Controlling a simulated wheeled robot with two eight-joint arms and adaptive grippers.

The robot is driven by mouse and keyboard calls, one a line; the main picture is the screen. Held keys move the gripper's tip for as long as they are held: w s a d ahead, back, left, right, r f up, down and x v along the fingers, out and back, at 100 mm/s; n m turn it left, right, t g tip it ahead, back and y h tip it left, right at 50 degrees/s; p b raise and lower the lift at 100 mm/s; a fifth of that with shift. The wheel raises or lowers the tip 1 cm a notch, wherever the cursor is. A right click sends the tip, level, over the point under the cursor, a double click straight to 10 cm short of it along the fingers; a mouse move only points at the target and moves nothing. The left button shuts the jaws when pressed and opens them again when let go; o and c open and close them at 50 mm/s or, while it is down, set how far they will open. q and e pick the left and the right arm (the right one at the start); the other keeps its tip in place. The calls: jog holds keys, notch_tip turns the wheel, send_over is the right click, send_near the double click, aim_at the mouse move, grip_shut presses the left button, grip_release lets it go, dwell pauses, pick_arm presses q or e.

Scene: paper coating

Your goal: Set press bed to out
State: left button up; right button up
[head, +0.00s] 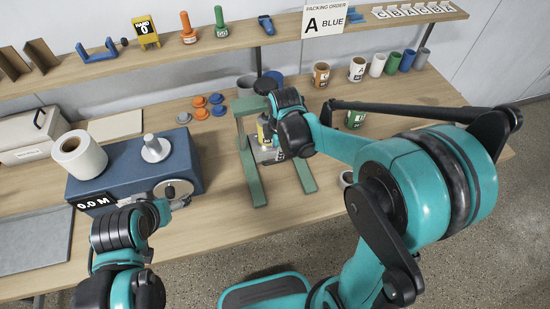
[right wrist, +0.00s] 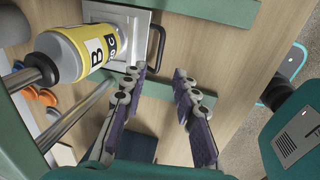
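The press (head: 247,165) is a green frame standing mid-table. Its bed is a pale metal plate (right wrist: 118,17) with a dark handle (right wrist: 157,45) on its side, seen in the right wrist view. A yellow and white cylinder marked B (right wrist: 85,50) is above or on the plate; I cannot tell which. My right gripper (right wrist: 162,76) is open and empty, its fingertips just short of the handle. In the head view my right wrist hides most of the bed. My left gripper (head: 180,202) is at the front of the blue machine, by its round crank; its fingers are unclear.
The blue machine (head: 120,165) with a paper roll (head: 80,155) stands left of the press. Orange and blue knobs (head: 199,102) lie behind it. Labelled cups (head: 356,69) stand at the back right. A shelf (head: 180,55) runs above the table.

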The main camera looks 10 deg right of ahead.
jog(key=shift+n, duration=0.4)
jog(key=f+b, duration=0.1)
jog(key=f, duration=0.1)
jog(key=w+f, duration=0.1)
jog(key=f, duration=0.2)
jog(key=f+b, duration=0.1)
jog(key=f, duration=0.2)
jog(key=shift+w+a+f+b, duration=0.1)
jog(key=shift+w+f+b, duration=0.05)
jog(key=shift+w+b, duration=0.2)
grip_shut()
